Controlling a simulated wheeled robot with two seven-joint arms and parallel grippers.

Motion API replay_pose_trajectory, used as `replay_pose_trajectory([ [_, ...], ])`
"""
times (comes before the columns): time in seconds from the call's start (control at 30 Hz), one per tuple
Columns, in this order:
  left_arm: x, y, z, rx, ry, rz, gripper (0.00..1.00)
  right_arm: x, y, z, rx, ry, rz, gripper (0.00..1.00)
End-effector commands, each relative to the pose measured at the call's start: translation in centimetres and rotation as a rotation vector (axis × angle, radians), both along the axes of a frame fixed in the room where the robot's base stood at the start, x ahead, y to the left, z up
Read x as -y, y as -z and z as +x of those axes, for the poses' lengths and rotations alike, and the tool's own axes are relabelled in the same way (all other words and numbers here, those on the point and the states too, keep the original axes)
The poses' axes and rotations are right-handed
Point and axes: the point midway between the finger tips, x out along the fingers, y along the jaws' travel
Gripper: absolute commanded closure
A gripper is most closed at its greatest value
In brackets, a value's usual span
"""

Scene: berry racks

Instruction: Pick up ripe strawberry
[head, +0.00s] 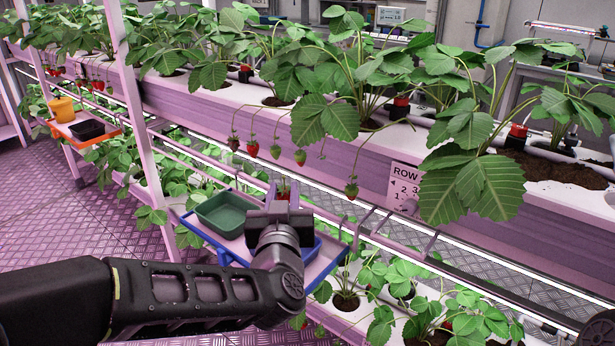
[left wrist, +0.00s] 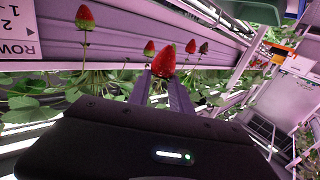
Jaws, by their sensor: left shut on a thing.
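My left gripper (head: 283,190) is in front of the rack above the blue tray. It is shut on a red strawberry (left wrist: 164,60), which shows upright between the two fingers (left wrist: 160,88) in the left wrist view; in the head view only a small red part of it shows. A red and green strawberry (left wrist: 85,17) also shows in the left wrist view. My right gripper is not in view.
A blue tray (head: 321,270) with a green bin (head: 224,214) stands below and left of the gripper, partly hidden by my arm. An orange tray (head: 95,141) with a yellow cup (head: 62,107) is at far left. A ROW sign (head: 404,186) hangs on the trough.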

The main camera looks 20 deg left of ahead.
Motion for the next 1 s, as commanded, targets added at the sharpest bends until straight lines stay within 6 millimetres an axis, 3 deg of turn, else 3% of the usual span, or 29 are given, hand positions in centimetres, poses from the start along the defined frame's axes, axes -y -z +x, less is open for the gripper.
replay_pose_trajectory([
  [0.1, -1.2, -0.2, -3.0, 0.003, -0.001, 0.002, 0.88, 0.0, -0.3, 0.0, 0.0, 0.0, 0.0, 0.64],
  [0.2, -1.6, 0.4, -3.9, 0.004, -0.002, 0.0, 0.88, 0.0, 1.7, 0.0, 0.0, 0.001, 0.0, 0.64],
  [0.33, -2.0, 0.3, -4.9, 0.003, -0.001, 0.0, 0.88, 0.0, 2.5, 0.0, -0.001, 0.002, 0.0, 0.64],
  [1.0, -2.1, 0.0, -5.4, -0.001, 0.001, 0.0, 0.88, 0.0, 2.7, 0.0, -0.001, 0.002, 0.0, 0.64],
])
